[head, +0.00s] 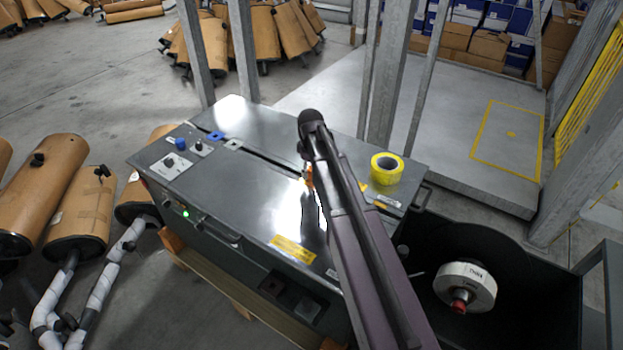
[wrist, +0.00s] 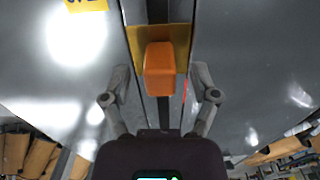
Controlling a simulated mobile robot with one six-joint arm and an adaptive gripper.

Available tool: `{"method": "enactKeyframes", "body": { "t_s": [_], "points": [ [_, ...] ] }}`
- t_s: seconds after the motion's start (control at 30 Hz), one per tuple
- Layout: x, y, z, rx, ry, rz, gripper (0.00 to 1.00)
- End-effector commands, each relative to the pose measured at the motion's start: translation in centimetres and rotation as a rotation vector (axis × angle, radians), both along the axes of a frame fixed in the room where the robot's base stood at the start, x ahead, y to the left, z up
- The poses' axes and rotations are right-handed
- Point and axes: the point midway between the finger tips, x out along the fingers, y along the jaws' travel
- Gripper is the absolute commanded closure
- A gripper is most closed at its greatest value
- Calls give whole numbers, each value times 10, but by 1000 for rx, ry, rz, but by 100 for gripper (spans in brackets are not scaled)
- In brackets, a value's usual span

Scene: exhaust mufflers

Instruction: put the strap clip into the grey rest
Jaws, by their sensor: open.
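An orange block, apparently the strap clip (wrist: 159,70), stands in a yellow-brown holder or base (wrist: 181,36) over the dark slot of the machine top. In the head view a small orange part of it (head: 308,177) shows beside my arm, which hides the rest. My gripper (wrist: 160,79) is open, with one finger on each side of the orange block and a gap on both sides. The small grey square piece with a dark opening, apparently the grey rest (head: 233,144), is on the machine top at the back left. It looks empty.
A blue piece (head: 216,135) sits close left of the grey one. A control panel with knobs (head: 186,157) is at the left end. A yellow tape roll (head: 387,168) lies right of my arm. Metal posts (head: 390,75) rise behind. The steel top (head: 240,190) is otherwise mostly clear.

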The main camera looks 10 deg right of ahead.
Motion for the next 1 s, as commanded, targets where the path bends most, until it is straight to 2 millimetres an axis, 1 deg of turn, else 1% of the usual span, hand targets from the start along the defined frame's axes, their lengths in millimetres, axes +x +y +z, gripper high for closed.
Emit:
{"method": "enactKeyframes", "body": {
  "t_s": [0.03,0.2,0.87,0.9,0.93,0.97,1.0],
  "points": [
    [0,0,-8,0,0,0,23],
    [0,0,-15,0,0,0,23],
    [0,1,-15,0,0,1,23],
    [0,1,-15,0,0,1,29],
    [0,1,-15,0,0,1,38],
    [0,1,-15,0,0,1,47],
    [0,1,-15,0,0,1,58]
  ]
}}
